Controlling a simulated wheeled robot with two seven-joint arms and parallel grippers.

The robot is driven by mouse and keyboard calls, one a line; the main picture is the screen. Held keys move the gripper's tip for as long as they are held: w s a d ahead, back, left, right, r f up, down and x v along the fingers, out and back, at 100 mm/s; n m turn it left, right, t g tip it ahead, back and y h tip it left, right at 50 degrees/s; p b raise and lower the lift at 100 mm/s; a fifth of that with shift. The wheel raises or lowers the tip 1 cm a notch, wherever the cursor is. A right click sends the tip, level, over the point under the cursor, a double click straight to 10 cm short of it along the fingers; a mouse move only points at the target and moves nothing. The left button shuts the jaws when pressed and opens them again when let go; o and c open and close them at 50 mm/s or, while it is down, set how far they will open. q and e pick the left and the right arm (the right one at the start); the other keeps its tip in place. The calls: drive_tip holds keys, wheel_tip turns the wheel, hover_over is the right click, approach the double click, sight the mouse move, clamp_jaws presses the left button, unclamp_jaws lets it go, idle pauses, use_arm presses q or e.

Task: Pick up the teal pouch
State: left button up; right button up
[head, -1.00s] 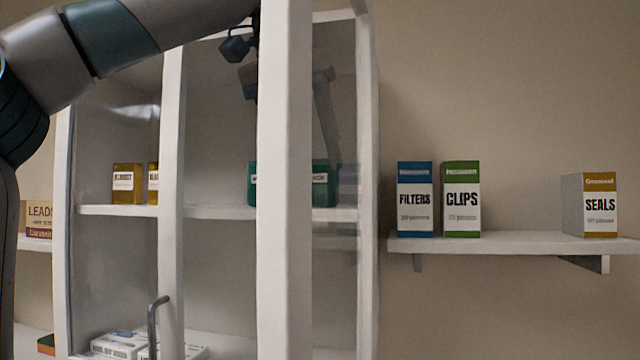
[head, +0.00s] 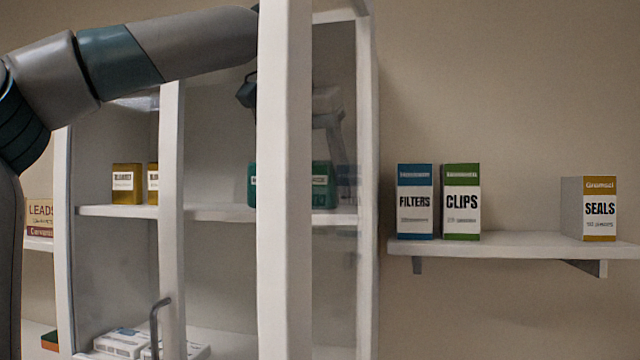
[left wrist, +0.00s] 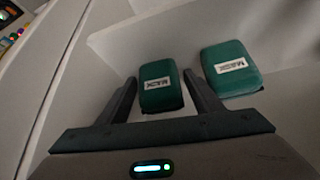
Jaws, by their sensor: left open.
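Two teal pouches with white labels show in the left wrist view, one (left wrist: 161,87) between my left gripper's fingers and another (left wrist: 231,69) to the right, outside them. In the head view teal shows on the cabinet's middle shelf on both sides of a white upright, at the left (head: 252,186) and through the glass at the right (head: 323,186). My left gripper (left wrist: 160,77) is open, its fingers on either side of the first pouch; I cannot tell whether they touch it. In the head view the upright hides much of this gripper. My right gripper is not in view.
The white upright (head: 284,200) and glass stand in front of the shelf (head: 222,213). White packs (head: 124,343) lie below. FILTERS (head: 415,202), CLIPS (head: 462,202) and SEALS (head: 598,209) boxes stand on a right-hand wall shelf (head: 520,245).

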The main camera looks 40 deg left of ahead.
use_arm(q)
drive_tip(key=shift+c, duration=0.3)
drive_tip(key=c, duration=0.9)
drive_tip(key=shift+a+r, duration=0.1)
drive_tip(key=shift+a, duration=0.05)
